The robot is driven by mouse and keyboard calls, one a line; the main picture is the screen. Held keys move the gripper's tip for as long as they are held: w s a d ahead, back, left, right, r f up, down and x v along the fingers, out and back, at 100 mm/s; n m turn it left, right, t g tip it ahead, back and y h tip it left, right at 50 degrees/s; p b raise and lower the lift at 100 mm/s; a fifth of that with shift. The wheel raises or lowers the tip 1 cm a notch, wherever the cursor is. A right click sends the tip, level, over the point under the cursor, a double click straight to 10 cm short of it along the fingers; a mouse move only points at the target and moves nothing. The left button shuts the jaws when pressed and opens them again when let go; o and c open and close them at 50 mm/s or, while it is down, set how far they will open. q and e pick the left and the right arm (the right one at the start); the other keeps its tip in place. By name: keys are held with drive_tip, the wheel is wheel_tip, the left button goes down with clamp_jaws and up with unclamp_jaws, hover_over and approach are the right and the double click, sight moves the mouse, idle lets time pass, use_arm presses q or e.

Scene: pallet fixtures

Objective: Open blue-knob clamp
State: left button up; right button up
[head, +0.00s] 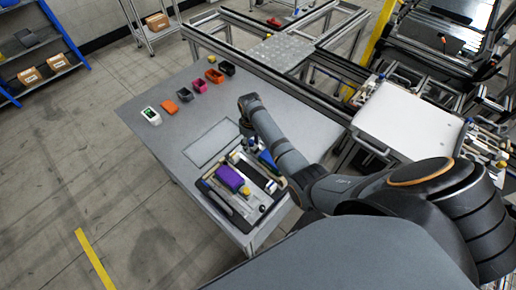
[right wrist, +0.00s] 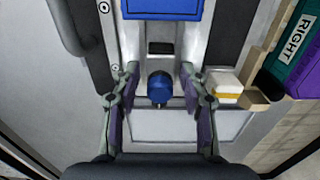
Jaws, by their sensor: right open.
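The blue knob (right wrist: 158,88) shows in the right wrist view, upright in the middle of a pale metal fixture. A blue block (right wrist: 160,6) lies beyond it at the top edge. My right gripper (right wrist: 160,112) is open, its two fingers apart on either side of the knob; I see nothing held between them. In the head view my right gripper (head: 247,130) hangs over the grey table by the fixture, and its fingertips are hard to make out. A blue part (head: 267,159) shows there beside my arm; the knob itself cannot be told apart. My left gripper is out of view.
Near the knob are a white block with a yellow band (right wrist: 224,86) and a teal and purple piece marked RIGHT (right wrist: 294,50). In the head view a purple block (head: 229,178) lies on the fixture. Several small bins (head: 199,86) line the table's far side.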

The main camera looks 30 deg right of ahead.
drive_tip(key=shift+r+p, duration=1.65)
drive_tip(key=shift+p, duration=0.2)
drive_tip(key=shift+r, duration=2.35)
